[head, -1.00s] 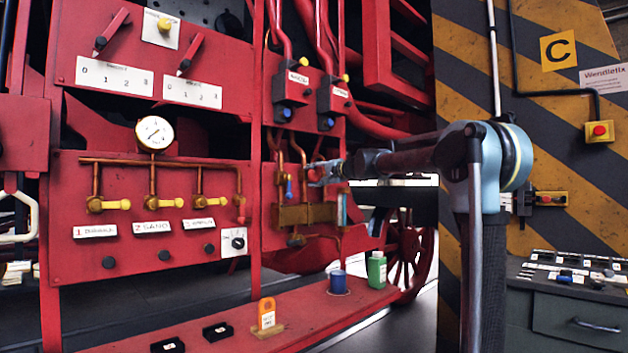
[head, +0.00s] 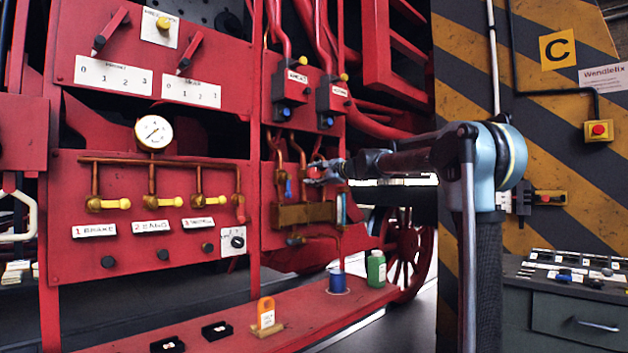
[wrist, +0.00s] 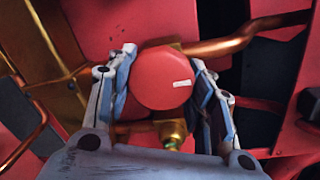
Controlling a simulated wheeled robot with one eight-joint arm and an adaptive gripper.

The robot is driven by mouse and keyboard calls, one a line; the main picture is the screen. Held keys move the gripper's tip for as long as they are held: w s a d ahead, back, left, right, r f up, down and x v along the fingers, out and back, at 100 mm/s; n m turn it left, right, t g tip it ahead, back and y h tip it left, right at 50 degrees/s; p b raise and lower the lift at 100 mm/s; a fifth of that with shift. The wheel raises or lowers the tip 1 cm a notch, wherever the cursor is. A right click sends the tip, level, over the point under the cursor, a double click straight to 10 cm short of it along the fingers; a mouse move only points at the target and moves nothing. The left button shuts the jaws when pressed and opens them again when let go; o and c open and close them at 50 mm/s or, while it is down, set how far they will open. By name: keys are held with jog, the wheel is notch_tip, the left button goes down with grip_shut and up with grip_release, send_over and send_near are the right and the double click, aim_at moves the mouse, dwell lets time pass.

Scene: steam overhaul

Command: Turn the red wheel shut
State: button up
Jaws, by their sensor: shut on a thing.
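The red wheel (wrist: 165,78) is a round red cap with a short white mark on its right part, in the middle of the wrist view. It sits on brass fittings in front of a copper pipe. My gripper (wrist: 165,72) has one pale finger on each side of the wheel and is shut on it. In the head view my gripper (head: 318,172) reaches leftward to the brass and copper pipework on the red panel. The wheel cannot be made out clearly there.
A copper pipe (wrist: 240,42) runs close behind the right finger. A brass block (head: 305,214) sits just below my gripper in the head view. An orange tag stand (head: 266,312), a blue cup (head: 338,282) and a green bottle (head: 376,268) stand on the red ledge below.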

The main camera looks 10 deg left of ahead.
jog(key=shift+w, duration=0.1)
dwell(0.4)
jog(key=o, duration=1.1)
jog(key=v, duration=1.2)
jog(key=shift+w, duration=0.1)
jog(key=s+d+f+n+g+h, duration=0.2)
jog(key=s+d+f+n+h, duration=0.2)
jog(key=s+d+f, duration=0.5)
jog(key=s+d+f+n+g+h, duration=0.3)
jog(key=s+d+f, duration=0.6)
jog(key=s+f, duration=1.1)
jog(key=s+d+f+n+g+h, duration=0.3)
jog(key=s+d+f, duration=0.6)
jog(key=f, duration=1.7)
jog(key=shift+s+f+n+h, duration=0.2)
jog(key=shift+s+n+h, duration=0.6)
jog(key=shift+s, duration=0.65)
jog(key=shift+s+f+n+h, duration=0.15)
jog(key=shift+s+n+h, duration=0.45)
jog(key=shift+s+h, duration=0.65)
